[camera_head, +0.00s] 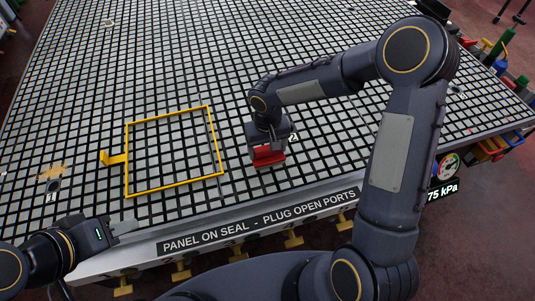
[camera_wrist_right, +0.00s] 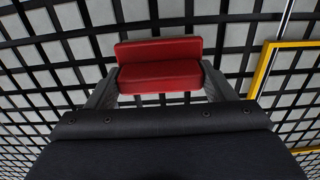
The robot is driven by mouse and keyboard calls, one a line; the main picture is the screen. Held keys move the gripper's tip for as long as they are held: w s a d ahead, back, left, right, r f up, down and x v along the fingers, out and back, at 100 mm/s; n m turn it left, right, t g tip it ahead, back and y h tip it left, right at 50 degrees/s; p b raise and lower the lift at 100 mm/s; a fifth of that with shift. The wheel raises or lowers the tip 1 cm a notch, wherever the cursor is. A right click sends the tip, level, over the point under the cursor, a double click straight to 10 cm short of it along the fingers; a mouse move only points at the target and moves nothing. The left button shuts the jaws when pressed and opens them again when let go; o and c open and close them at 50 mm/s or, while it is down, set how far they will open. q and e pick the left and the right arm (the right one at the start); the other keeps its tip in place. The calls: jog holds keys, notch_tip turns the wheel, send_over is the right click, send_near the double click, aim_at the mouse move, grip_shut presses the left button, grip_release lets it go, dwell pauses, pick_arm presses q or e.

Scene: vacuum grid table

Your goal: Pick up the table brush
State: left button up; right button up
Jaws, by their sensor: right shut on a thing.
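The table brush is the red block (camera_head: 268,155) under my right gripper (camera_head: 267,147), near the front of the grid table (camera_head: 330,110). In the right wrist view the red brush (camera_wrist_right: 160,76) sits between the two fingers of my right gripper (camera_wrist_right: 160,90), which is shut on it. Its bristles are not visible, and I cannot tell whether it touches the table. My left gripper (camera_head: 125,226) is at the lower left, by the table's front edge, away from the brush. Its fingers look close together, but the gap is not clear.
A yellow rectangular frame (camera_head: 167,118) lies on the grid left of the brush. A tan crumb patch (camera_head: 52,172) is at the far left. A gauge (camera_head: 448,165) and bins (camera_head: 492,146) hang at the right edge. The far grid is mostly clear.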

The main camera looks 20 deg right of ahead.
aim_at(268, 148)
jog(key=shift+c, duration=0.8)
jog(key=shift+r, duration=0.1)
jog(key=shift+r, duration=0.2)
jog(key=r, duration=0.3)
jog(key=shift+s+r+b, duration=0.1)
jog(key=shift+s+b, duration=0.1)
jog(key=shift+b, duration=0.1)
jog(key=s+a+r+b, duration=0.3)
jog(key=s+r, duration=0.6)
jog(key=s, duration=0.4)
jog(key=shift+s+r, duration=0.15)
